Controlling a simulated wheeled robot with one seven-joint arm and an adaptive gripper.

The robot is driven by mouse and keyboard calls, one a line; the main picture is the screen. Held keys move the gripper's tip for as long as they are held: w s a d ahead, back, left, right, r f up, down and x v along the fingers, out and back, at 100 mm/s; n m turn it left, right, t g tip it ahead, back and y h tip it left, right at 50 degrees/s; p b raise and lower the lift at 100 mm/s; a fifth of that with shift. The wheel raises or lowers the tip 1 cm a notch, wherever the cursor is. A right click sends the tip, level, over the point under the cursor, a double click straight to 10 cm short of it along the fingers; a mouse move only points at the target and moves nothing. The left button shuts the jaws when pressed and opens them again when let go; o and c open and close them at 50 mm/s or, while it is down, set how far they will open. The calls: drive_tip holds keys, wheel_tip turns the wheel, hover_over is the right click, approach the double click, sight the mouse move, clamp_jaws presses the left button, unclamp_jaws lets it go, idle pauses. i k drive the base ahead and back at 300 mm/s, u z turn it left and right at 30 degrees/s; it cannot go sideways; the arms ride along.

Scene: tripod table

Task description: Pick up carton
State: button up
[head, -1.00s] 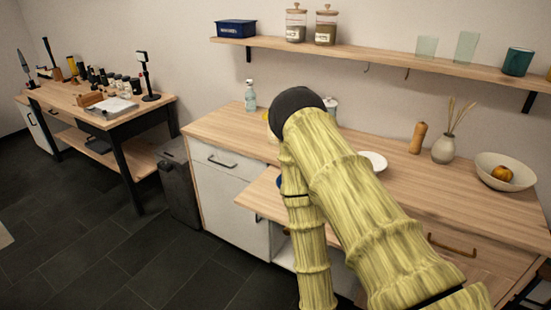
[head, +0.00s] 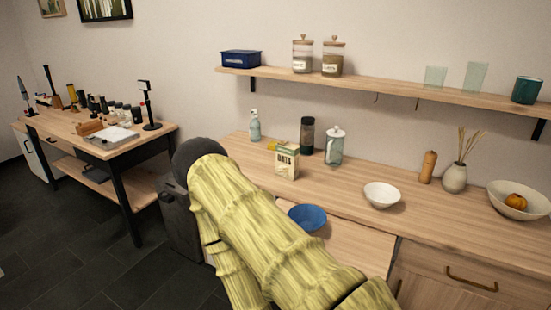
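A small cream carton (head: 287,161) with dark lettering and a yellow-green lower part stands upright on the wooden counter (head: 345,187), left of the middle. My arm, in a yellow-green bamboo-like covering, reaches up from the bottom of the head view to a dark rounded joint left of the carton. The arm is apart from the carton in the picture. My gripper does not show; it is out of sight beyond or below the arm.
A blue bowl (head: 307,217) sits in front of the carton, and a white bowl (head: 381,195) to its right. A dark bottle (head: 307,135), a glass press (head: 334,146) and a spray bottle (head: 255,125) stand behind. A shelf (head: 400,88) runs above.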

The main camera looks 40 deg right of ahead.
sight(287, 154)
drive_tip(key=i, duration=1.75)
drive_tip(key=u, duration=1.35)
drive_tip(key=i, duration=1.25)
drive_tip(key=z, duration=3.2)
